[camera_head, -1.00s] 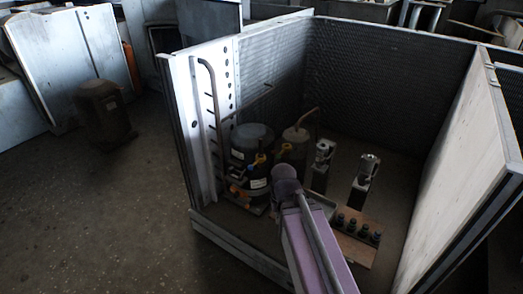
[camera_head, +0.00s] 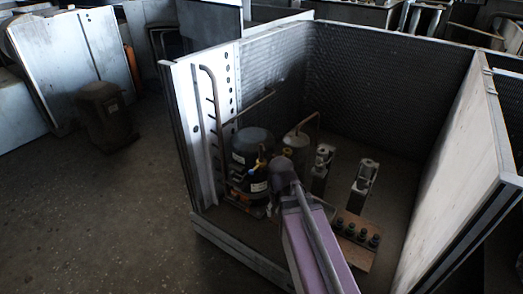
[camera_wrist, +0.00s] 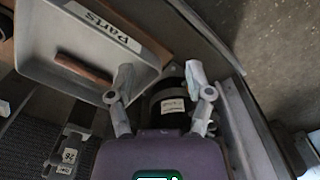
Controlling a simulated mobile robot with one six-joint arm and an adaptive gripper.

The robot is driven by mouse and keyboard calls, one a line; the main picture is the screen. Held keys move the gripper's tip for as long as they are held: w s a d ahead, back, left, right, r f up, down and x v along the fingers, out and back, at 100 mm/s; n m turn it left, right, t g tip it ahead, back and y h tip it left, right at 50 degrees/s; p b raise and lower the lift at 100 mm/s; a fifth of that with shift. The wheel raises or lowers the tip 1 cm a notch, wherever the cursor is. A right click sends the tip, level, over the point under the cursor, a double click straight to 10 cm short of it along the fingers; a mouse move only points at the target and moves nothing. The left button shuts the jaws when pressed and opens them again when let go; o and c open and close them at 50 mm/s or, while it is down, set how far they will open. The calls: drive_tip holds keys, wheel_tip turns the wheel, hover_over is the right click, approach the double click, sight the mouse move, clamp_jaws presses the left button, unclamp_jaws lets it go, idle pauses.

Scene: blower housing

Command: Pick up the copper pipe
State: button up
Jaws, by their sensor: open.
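A short brown copper-coloured pipe (camera_wrist: 83,68) lies in a white tray (camera_wrist: 45,74) labelled "Parts" in the wrist view. My gripper (camera_wrist: 160,80) is open and empty. Its two fingers stand apart, with the left finger over the tray's edge and the right finger beyond it, over a dark round compressor. The pipe is to the left of the left finger, apart from it. In the head view my arm hides the fingers and most of the tray.
The black compressor (camera_head: 252,146) stands inside the metal housing, whose right panel (camera_head: 452,165) rises beside my arm. Bent pipes rise at the left (camera_head: 215,105) and middle (camera_head: 306,123). A wooden board (camera_head: 354,256) with several dark caps lies right of my arm.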

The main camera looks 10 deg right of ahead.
sight(261, 144)
drive_tip(key=w+a+r+m+p, duration=0.1)
drive_tip(key=w+r+m+p, duration=0.3)
drive_tip(key=w+r+p, duration=1.6)
drive_tip(key=w+r, duration=0.1)
drive_tip(key=w, duration=0.2)
drive_tip(key=shift+w+a, duration=0.15)
drive_tip(key=shift+w, duration=0.15)
drive_tip(key=shift+f, duration=0.1)
wheel_tip(261, 144, down, 8)
drive_tip(key=b, duration=0.8)
drive_tip(key=shift+f+b, duration=0.15)
drive_tip(key=shift+b, duration=0.2)
drive_tip(key=shift+f, duration=0.1)
drive_tip(key=shift+s+f+b, duration=0.1)
drive_tip(key=shift+f+b, duration=2.4)
drive_tip(key=shift+b, duration=0.1)
clamp_jaws()
